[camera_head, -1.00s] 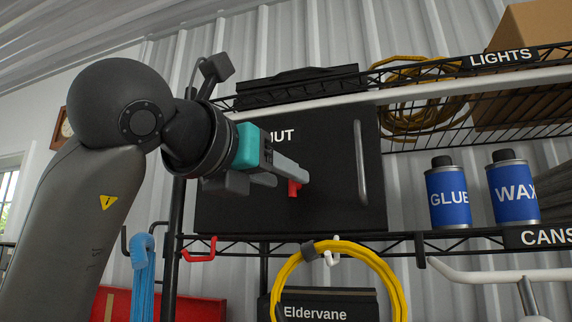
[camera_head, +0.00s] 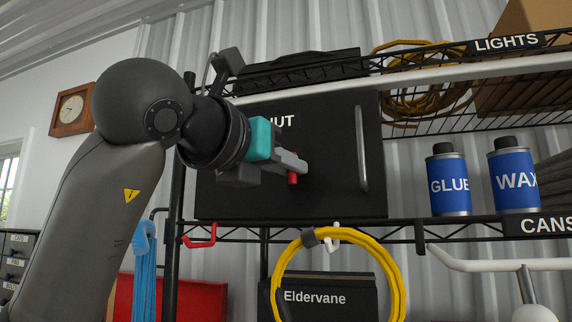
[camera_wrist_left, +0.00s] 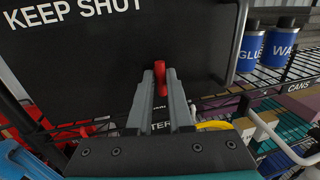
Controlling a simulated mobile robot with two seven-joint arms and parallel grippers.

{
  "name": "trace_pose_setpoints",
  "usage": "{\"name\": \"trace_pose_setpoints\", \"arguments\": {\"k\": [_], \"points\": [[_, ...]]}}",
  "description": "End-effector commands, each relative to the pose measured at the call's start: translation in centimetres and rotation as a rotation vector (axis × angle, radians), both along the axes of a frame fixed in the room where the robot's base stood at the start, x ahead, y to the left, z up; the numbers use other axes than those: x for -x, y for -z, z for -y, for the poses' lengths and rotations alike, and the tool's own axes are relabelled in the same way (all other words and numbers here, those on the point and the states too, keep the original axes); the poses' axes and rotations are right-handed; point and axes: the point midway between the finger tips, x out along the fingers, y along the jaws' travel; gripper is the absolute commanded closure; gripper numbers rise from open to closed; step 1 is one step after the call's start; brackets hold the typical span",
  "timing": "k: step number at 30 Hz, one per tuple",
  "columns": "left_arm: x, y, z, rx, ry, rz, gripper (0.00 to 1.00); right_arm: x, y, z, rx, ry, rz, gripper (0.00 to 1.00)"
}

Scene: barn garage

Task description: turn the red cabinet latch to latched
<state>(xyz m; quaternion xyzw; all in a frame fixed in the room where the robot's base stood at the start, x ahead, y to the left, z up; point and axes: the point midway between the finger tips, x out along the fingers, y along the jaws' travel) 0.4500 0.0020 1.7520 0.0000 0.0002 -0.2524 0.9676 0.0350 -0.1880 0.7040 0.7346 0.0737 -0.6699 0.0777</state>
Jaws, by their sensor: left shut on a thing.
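The black cabinet (camera_head: 330,190) stands on the wire shelf with a grey vertical handle on its door. In the left wrist view the door (camera_wrist_left: 100,60) reads KEEP SHUT. The red latch (camera_head: 292,177) is a small knob on the door, left of the handle. It also shows in the left wrist view (camera_wrist_left: 160,72), standing upright between the fingertips. My left gripper (camera_head: 297,166) reaches in from the left and is shut on the red latch. The fingers hide part of the latch. My right gripper is not in view.
Blue GLUE (camera_head: 449,187) and WAX (camera_head: 515,182) cans stand right of the cabinet. A yellow coiled hose (camera_head: 397,270) and a red hook (camera_head: 200,240) hang below the shelf edge. A white bar (camera_head: 420,89) crosses above the cabinet.

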Motion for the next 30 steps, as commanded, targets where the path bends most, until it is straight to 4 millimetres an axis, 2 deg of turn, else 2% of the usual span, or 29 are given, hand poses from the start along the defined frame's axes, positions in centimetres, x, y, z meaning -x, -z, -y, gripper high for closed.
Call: {"name": "trace_pose_setpoints", "arguments": {"k": [17, 23, 30], "points": [[0.04, -0.11, -0.03, -0.04, -0.001, 0.014, 1.0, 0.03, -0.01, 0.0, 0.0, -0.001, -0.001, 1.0], [0.04, -0.26, -0.11, -0.146, -0.003, 0.051, 1.0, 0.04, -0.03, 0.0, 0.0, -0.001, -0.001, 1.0], [0.05, -0.41, -0.1, -0.347, -0.004, 0.117, 1.0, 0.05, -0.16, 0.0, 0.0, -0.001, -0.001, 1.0]]}}
